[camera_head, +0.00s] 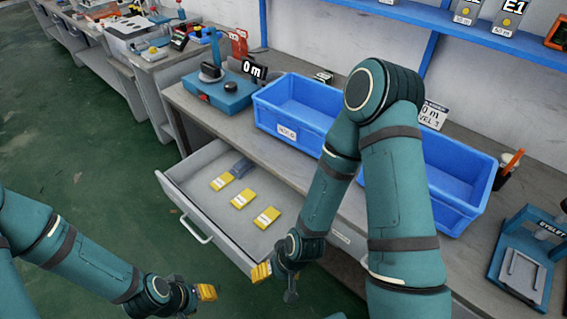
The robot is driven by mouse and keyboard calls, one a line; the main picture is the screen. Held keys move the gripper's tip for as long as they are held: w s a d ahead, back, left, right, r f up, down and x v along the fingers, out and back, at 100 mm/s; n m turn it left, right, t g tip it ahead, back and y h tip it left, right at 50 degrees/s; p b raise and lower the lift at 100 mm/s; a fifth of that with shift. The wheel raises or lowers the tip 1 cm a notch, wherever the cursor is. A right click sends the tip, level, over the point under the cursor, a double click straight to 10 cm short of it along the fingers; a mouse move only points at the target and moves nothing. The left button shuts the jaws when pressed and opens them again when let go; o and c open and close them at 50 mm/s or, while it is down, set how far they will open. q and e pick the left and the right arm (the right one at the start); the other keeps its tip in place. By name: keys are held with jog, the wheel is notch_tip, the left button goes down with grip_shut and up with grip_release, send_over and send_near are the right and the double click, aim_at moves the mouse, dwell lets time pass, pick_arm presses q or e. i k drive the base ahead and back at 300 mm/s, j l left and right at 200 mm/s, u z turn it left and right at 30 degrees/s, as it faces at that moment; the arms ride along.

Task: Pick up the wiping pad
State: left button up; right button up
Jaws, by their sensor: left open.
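An open grey drawer (185,187) holds several small items. Yellow flat packets (243,198) lie in a slanting row, and a small blue-grey block (242,168) lies at its back edge. I cannot tell for sure which of these is the wiping pad. My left gripper (200,298) is open, low in front of the drawer and apart from its contents; a yellow piece shows at its tip. My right gripper (277,281) hangs by the drawer's front right corner, also with a yellow piece at its tip; whether its jaws are open is unclear.
Two blue bins (302,102) (455,178) stand on the bench, partly behind my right arm. A teal box (218,92) stands to the left of them. A blue fixture (525,262) is at the right. The drawer handle (195,229) sticks out in front. Green floor is free at the left.

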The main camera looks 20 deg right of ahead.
aim_at(242, 168)
jog(key=z, duration=0.3)
jog(key=i+l+u, duration=0.15)
jog(key=u, duration=0.3)
jog(key=i+l+u, duration=0.1)
jog(key=l+u, duration=0.2)
jog(key=u, duration=0.15)
jog(key=i+l+u, duration=0.1)
jog(key=l+u, duration=0.2)
jog(key=u, duration=0.15)
jog(key=l+u, duration=0.3)
jog(key=u, duration=0.15)
